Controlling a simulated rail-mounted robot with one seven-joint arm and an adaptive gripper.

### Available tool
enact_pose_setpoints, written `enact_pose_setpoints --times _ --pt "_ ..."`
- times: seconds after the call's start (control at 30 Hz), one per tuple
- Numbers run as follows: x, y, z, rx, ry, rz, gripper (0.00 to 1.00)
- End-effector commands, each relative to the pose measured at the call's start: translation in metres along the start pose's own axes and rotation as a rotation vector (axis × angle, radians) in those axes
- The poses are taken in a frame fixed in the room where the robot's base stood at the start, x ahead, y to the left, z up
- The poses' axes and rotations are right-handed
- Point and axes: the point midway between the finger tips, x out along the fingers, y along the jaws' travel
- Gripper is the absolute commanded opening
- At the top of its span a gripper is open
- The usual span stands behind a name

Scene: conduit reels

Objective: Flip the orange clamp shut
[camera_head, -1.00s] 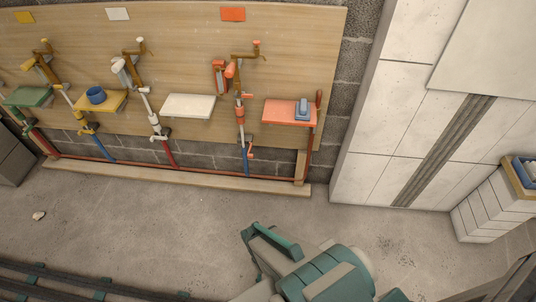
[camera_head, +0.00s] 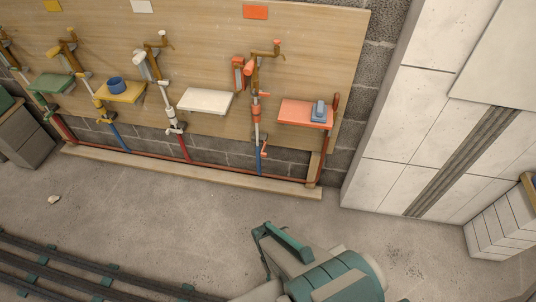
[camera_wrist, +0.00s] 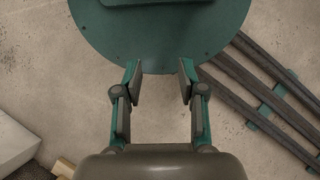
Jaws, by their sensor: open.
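The orange clamp (camera_head: 238,74) is on the wooden board in the head view, under the orange label. It appears to stand open, swung out to the left of the orange-jointed upright pipe (camera_head: 256,112). Its inner detail is too small to tell. My gripper (camera_wrist: 160,78) is open and empty in the wrist view, its two fingers apart over a green round plate (camera_wrist: 160,40) and the floor. My arm shows at the bottom of the head view, well away from the board. The clamp is not in the wrist view.
An orange shelf (camera_head: 296,114) with a blue-grey object (camera_head: 319,111) is right of the pipe. White (camera_head: 206,101), yellow (camera_head: 122,91) and green (camera_head: 52,84) shelves continue left. A low timber (camera_head: 200,173) runs along the board's foot. The floor before it is mostly clear.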

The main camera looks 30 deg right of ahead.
Motion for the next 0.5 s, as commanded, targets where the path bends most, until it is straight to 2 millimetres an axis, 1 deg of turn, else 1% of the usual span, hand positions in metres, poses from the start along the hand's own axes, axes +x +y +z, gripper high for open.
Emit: enact_pose_setpoints --times 0.03,0.13,0.17,0.2,0.27,0.3,0.37,0.4,0.47,0.5 --pt "0.006 0.002 -0.006 0.010 0.003 -0.007 0.27" --pt "0.014 0.009 -0.021 0.040 0.017 -0.026 0.11" --pt "0.016 0.011 -0.028 0.052 0.024 -0.034 0.06" --pt "0.019 0.015 -0.038 0.069 0.035 -0.045 0.00" --pt "0.024 0.024 -0.057 0.099 0.054 -0.063 0.00" --pt "0.026 0.029 -0.071 0.122 0.069 -0.079 0.00" --pt "0.030 0.037 -0.093 0.161 0.092 -0.114 0.00" --pt "0.031 0.042 -0.108 0.188 0.109 -0.141 0.00" --pt "0.032 0.050 -0.130 0.229 0.131 -0.189 0.00" --pt "0.032 0.055 -0.144 0.256 0.145 -0.224 0.00"
